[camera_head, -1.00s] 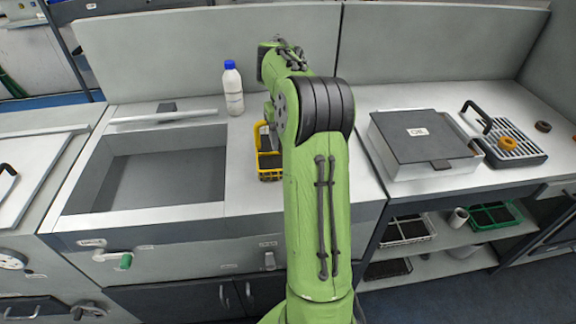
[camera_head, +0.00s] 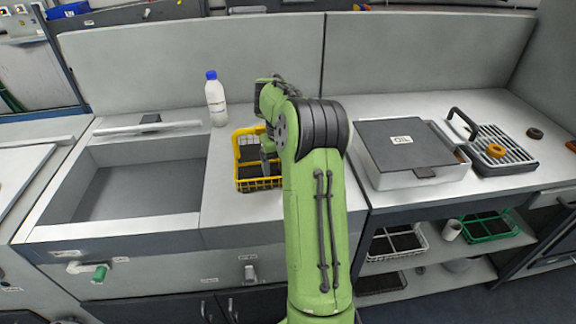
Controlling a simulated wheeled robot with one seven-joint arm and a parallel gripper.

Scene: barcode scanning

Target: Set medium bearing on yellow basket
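The yellow basket (camera_head: 258,184) stands on the counter just left of my green arm, its right side partly hidden by the arm. My gripper (camera_head: 268,166) points down over or into the basket. Its fingertips are mostly hidden by my arm and the basket, so I cannot tell whether it is open or shut, or whether it holds anything. An orange ring-shaped bearing (camera_head: 496,151) lies on the slatted rack at the right. I cannot tell which ring is the medium bearing.
A white bottle with a blue cap (camera_head: 215,100) stands behind the basket. A sunken sink-like bay (camera_head: 135,185) is at left. A grey lidded box labelled OIL (camera_head: 405,150) and the black-handled rack (camera_head: 518,158) are at right. Lower shelves hold a green basket (camera_head: 490,228) and wire baskets.

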